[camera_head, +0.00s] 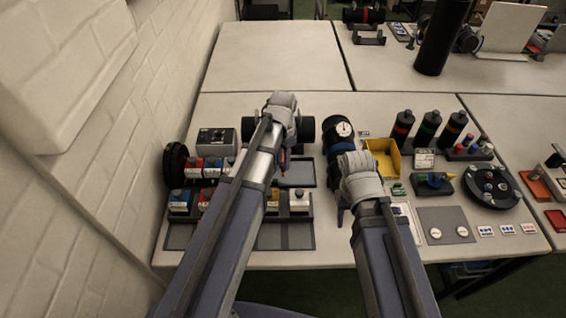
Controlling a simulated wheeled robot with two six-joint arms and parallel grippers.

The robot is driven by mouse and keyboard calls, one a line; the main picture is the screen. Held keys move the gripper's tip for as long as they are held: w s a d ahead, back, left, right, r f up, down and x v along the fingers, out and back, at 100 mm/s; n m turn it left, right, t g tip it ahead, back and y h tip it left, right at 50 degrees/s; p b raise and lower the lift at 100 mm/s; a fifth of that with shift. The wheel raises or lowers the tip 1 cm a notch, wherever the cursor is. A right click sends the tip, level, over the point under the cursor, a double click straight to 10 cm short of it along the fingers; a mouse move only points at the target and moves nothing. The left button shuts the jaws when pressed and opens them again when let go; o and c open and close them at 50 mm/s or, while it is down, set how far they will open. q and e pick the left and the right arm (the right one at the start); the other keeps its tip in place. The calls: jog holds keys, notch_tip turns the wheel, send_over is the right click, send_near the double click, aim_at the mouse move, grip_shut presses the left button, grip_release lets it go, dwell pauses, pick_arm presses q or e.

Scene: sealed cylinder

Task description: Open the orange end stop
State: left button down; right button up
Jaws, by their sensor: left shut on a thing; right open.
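My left gripper (285,150) is seen from above, with its wrist covering most of the jaws. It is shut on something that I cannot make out. A black cylindrical part (307,128) shows on both sides of that wrist. A small red-orange spot shows just below it, but I cannot tell whether it is the orange end stop. My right gripper (341,203) is open, largely hidden by its pale wrist. A black body with a round white gauge (344,129) stands just behind the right wrist.
A yellow bin (383,157), several dark bottles (428,130) and a round black tray (491,186) stand to the right. A brick wall (110,170) closes the left side. The back table (280,55) is largely clear.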

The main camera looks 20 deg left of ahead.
pick_arm(q)
jog(key=w+a+r+p, duration=0.2)
jog(key=w+r+p, duration=0.2)
jog(key=w, duration=0.5)
jog(key=shift+w+a+r, duration=0.25)
jog(key=shift+r, duration=0.45)
jog(key=c, duration=1.5)
grip_release()
jog(key=shift+w+a+f, duration=0.2)
jog(key=shift+a+f, duration=0.05)
jog(key=shift+f, duration=0.2)
jog(key=shift+o, duration=0.7)
jog(key=shift+a+f, duration=0.1)
jog(key=shift+a, duration=0.15)
jog(key=shift+o, duration=0.8)
jog(key=shift+s+r, duration=0.25)
jog(key=shift+s, duration=0.05)
jog(key=shift+o, duration=0.7)
jog(key=shift+s+d+r, duration=0.2)
jog(key=shift+s+d, duration=0.05)
jog(key=shift+d, duration=0.05)
jog(key=shift+o, duration=0.7)
jog(key=shift+d, duration=0.1)
jog(key=o, duration=0.3)
jog(key=shift+w+f, duration=0.15)
jog(key=shift+f, duration=0.05)
jog(key=shift+r, duration=0.1)
